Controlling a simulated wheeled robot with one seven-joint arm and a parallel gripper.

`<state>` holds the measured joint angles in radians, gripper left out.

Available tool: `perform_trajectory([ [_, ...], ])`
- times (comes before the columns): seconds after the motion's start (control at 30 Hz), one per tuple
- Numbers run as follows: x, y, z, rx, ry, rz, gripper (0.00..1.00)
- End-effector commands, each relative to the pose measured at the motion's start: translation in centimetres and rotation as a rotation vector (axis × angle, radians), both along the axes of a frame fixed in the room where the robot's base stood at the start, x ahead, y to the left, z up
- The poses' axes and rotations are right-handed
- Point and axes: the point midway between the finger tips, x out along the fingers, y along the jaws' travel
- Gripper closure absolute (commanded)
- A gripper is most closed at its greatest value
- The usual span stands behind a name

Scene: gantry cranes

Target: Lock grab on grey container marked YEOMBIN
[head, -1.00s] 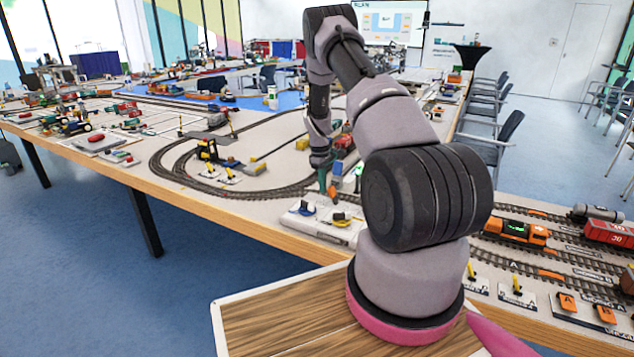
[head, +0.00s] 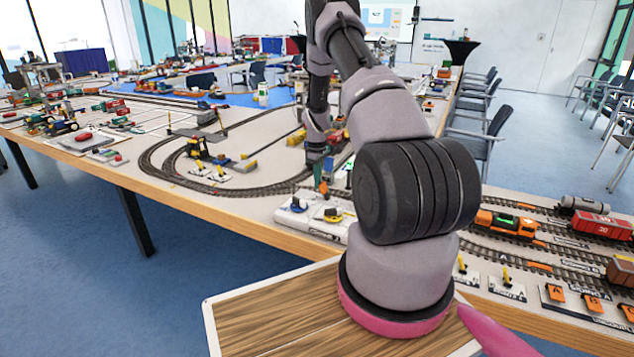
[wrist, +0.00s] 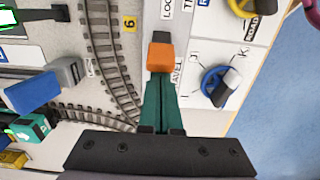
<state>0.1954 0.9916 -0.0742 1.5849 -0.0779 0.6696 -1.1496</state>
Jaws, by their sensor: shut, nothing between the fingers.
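A blue knob (wrist: 218,85) is right of the fingertips, and a yellow knob (wrist: 243,6) is at the top. In the head view my gripper (head: 324,188) is just above the panel's far side, behind the yellow knob (head: 333,215) and blue knob (head: 297,204). Contact cannot be told. I cannot make out a YEOMBIN marking or the grab.
Curved track (wrist: 105,55) runs left of the panel. A blue block (wrist: 32,92) with a grey block (wrist: 67,71) and a teal block (wrist: 28,128) lie beyond it. An orange locomotive (head: 505,222) stands on tracks at right. Chairs (head: 480,135) line the table's right side.

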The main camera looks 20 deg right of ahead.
Motion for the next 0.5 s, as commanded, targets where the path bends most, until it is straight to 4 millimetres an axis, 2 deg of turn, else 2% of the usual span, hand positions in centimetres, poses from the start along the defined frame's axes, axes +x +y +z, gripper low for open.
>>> perform_trajectory([
  [0.5, -1.3, -1.2, 0.6, 0.107, -0.135, -0.006, 1.00],
])
